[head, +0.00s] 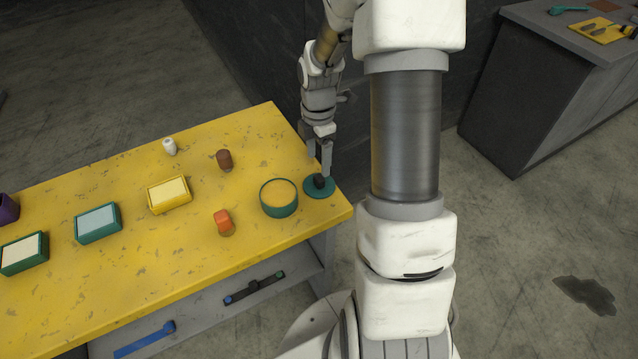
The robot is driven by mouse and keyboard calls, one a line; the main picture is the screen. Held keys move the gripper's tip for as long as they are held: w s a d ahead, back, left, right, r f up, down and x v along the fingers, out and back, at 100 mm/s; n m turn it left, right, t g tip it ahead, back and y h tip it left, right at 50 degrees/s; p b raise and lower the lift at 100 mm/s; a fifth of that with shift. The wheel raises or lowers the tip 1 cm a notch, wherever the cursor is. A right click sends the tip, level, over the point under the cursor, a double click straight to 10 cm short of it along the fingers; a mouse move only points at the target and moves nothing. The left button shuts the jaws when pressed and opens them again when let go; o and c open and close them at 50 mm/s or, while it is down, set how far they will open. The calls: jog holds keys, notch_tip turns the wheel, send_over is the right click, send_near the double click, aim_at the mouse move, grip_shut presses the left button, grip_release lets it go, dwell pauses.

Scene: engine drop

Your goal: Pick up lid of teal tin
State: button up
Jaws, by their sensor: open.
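The teal lid (313,192) is a flat disc with a black knob (320,182) on top. It lies on the yellow table near its right end. The round teal tin (279,205) stands uncovered just to its left, and its inside looks yellow. My gripper (322,172) points down right above the lid, with its fingertips at about the height of the knob. The jaws are open. The fingers partly hide the knob, and I cannot tell whether they touch it.
On the yellow table (150,270) stand an orange object (223,222), a brown cylinder (224,160), a white bottle (170,147), a yellow box (169,194) and teal boxes (97,223). A shelf below holds tools (254,288). A grey counter (545,90) stands at the far right.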

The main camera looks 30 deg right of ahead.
aim_at(319, 177)
jog(key=shift+s+f, duration=0.15)
jog(key=shift+f, duration=1.4)
jog(key=shift+s+f, duration=0.15)
jog(key=shift+f, duration=1.35)
grip_shut()
